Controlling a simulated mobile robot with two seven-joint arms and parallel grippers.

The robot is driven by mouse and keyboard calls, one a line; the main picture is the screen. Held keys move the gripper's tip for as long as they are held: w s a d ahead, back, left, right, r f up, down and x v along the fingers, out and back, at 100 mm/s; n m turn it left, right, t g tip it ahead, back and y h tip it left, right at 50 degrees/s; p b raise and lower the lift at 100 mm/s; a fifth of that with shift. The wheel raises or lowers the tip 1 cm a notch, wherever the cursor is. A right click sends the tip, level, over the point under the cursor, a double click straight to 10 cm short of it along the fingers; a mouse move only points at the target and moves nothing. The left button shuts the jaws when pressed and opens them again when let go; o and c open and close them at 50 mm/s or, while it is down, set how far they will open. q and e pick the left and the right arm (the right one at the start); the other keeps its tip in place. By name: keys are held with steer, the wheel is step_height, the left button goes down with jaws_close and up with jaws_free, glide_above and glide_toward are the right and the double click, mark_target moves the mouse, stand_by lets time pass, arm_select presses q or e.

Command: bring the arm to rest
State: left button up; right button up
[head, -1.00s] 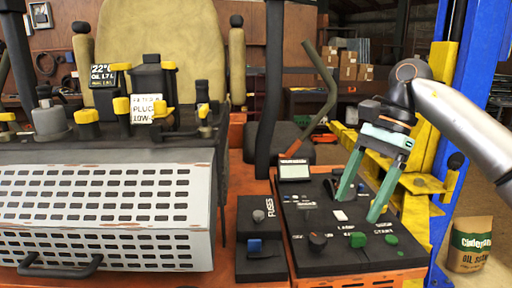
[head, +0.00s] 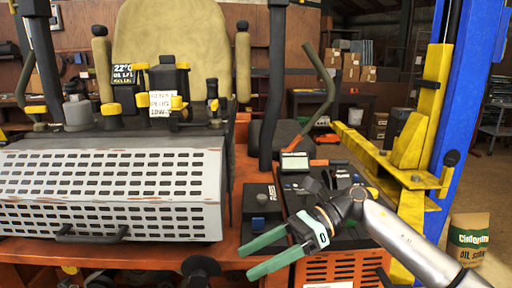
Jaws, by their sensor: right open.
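My right gripper (head: 258,256) is in the head view at the lower middle. Its two green fingers are apart with nothing between them, and they point left, in front of the orange body's front edge. My right arm comes in from the lower right and crosses in front of the black control panel (head: 296,163), hiding much of its lower part. My left gripper is not in view.
The mower's white slotted cover (head: 110,190) with a black handle is at left, a tan seat (head: 170,50) behind it. A blue lift post (head: 463,120) with yellow arms stands at right. A paper sack (head: 468,238) stands on the floor at right.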

steer(key=w+a+f+m+t+y, duration=0.1)
steer(key=a+f+m+t+y, duration=0.25)
steer(key=m+t+y, duration=1)
steer(key=d+f+m+t+h, duration=0.45)
steer(key=f+m+h, duration=0.45)
steer(key=m, duration=0.5)
steer(key=d+f+m+t+h, duration=0.5)
steer(key=f+m+h, duration=0.4)
steer(key=m, duration=0.5)
steer(key=s+d+f+m+g+h, duration=0.3)
steer(key=s+d+f+m+g, duration=0.1)
steer(key=s+f, duration=0.5)
steer(key=s+d+f+m+g+h, duration=0.3)
steer(key=s+d+f+m, duration=0.3)
steer(key=s+f, duration=0.3)
steer(key=shift+s+d+f+m+g+h, duration=0.2)
steer(key=shift+s+m+g+h, duration=0.15)
steer(key=shift+s+m+g, duration=0.4)
steer(key=shift+w, duration=0.1)
